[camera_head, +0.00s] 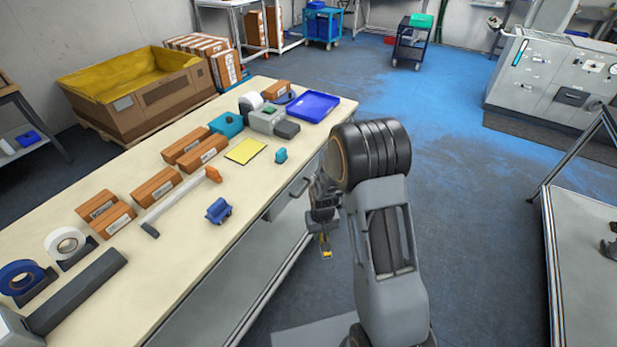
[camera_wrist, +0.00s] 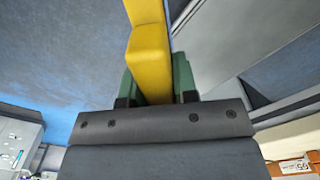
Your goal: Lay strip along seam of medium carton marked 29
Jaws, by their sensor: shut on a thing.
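My gripper (camera_head: 325,240) hangs off the table's right edge, over the floor. It is shut on a yellow thing (camera_wrist: 150,55), held between its green fingers in the wrist view; the thing's lower end (camera_head: 326,250) shows small in the head view. I cannot tell whether it is the strip. Several brown cartons with white labels lie on the table: a left pair (camera_head: 106,213), a middle one (camera_head: 157,187), a back pair (camera_head: 194,150) and a far one (camera_head: 277,90). Their numbers are too small to read, so the carton marked 29 cannot be picked out.
The cream table (camera_head: 200,260) also bears a white tape roll (camera_head: 66,243), a blue tape roll (camera_head: 20,278), a long bar with an orange end (camera_head: 180,203), a yellow sheet (camera_head: 246,151), a blue tray (camera_head: 313,106) and small blue items.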

